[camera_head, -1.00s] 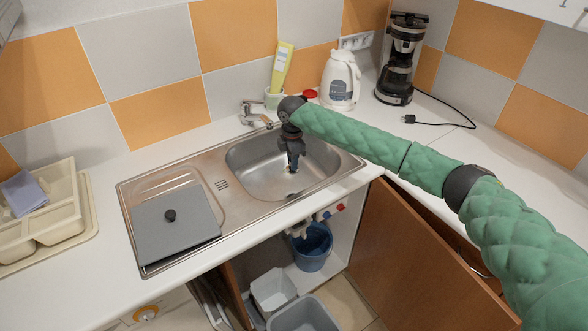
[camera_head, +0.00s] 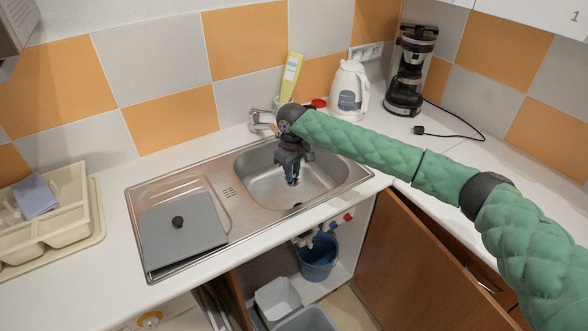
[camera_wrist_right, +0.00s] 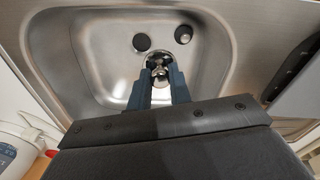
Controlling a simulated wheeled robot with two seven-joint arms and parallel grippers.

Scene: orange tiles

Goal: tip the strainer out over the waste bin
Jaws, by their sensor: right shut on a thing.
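My right gripper (camera_head: 293,182) is over the sink basin (camera_head: 322,181), pointing down. In the right wrist view its fingers (camera_wrist_right: 160,88) are shut on a small shiny metal strainer (camera_wrist_right: 159,66), held above the basin floor. In the head view the strainer is too small to make out clearly. Under the sink, in the open cabinet, stand a blue bucket (camera_head: 318,258), a whitish bin (camera_head: 278,299) and a grey bin (camera_head: 308,321); I cannot tell which is the waste bin. My left gripper is out of view.
The faucet (camera_head: 262,119) is behind the basin. A yellow-green bottle (camera_head: 291,76), a white kettle (camera_head: 349,91) and a coffee maker (camera_head: 409,70) stand behind. A grey lid-like board (camera_head: 181,236) lies on the drainer. The brown cabinet door (camera_head: 413,265) stands open at right.

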